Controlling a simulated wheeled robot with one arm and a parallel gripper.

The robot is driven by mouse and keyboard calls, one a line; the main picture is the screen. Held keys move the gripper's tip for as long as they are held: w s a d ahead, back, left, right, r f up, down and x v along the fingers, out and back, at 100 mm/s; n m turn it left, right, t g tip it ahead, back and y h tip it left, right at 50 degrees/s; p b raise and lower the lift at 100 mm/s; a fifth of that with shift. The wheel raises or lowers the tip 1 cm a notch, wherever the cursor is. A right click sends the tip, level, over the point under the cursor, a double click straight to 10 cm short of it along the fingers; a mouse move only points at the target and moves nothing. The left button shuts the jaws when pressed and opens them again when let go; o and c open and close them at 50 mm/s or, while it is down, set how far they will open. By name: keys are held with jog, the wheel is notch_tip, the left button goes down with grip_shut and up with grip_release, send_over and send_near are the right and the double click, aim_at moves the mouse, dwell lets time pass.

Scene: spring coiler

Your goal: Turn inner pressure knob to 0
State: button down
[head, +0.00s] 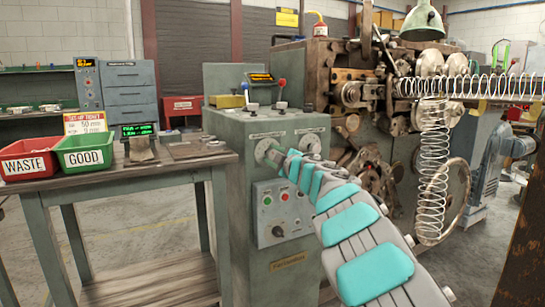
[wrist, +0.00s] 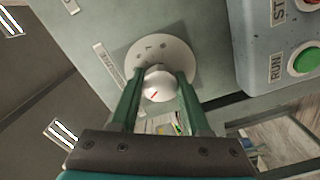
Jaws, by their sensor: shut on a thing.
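The pressure knob (wrist: 158,85) is a round white knob with a red pointer line, on a pale round dial plate (wrist: 183,55) with small markings too small to read. My gripper (wrist: 158,88) has one green finger on each side of the knob and is shut on it. In the head view my gripper (head: 268,152) reaches the upper front of the grey-green machine cabinet and hides this knob. A second dial (head: 309,142) shows just right of it. I cannot read which number the pointer marks.
A control box (head: 282,212) with red and green buttons sits below; it also shows in the wrist view (wrist: 285,50). Levers (head: 281,92) rise from the cabinet top. A bench (head: 150,166) with red and green bins stands left. A spring (head: 432,170) hangs at the right.

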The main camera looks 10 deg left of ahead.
jog(key=n+b, duration=0.1)
jog(key=n, duration=0.3)
jog(key=shift+f+n, duration=0.15)
jog(key=shift+n, duration=0.15)
jog(key=n+b, duration=0.1)
jog(key=n, duration=0.3)
jog(key=shift+f+n, duration=0.1)
jog(key=shift+n, duration=0.2)
jog(key=n+b, duration=0.1)
jog(key=n, duration=0.3)
jog(key=shift+n, duration=0.3)
jog(key=shift+n+b, duration=0.6)
jog(key=shift+n, duration=1.6)
jog(key=shift+c, duration=1.8)
grip_release()
